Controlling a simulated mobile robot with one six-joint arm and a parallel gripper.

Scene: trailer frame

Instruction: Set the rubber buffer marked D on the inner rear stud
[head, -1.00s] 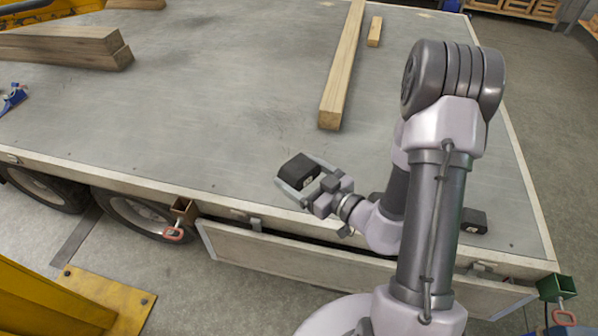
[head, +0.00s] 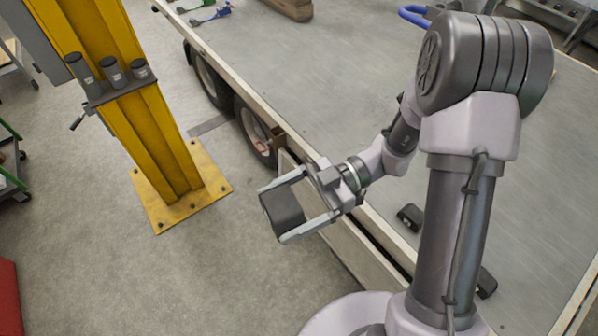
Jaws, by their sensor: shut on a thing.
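My gripper (head: 274,214) is shut on a black block-shaped rubber buffer (head: 284,210), held between its two long fingers. The buffer hangs in the air beyond the trailer's side edge, with grey floor behind it. No letter can be read on it. Two more black blocks lie on the trailer deck, one (head: 410,217) beside my arm and one (head: 487,283) partly hidden behind it. I cannot make out a stud marked as inner rear.
A yellow post (head: 135,100) on a bolted floor plate stands at left, its bracket (head: 118,92) holding three dark cylinders. The trailer deck (head: 330,80) lies right, with wheels below its edge. Floor between post and trailer is clear.

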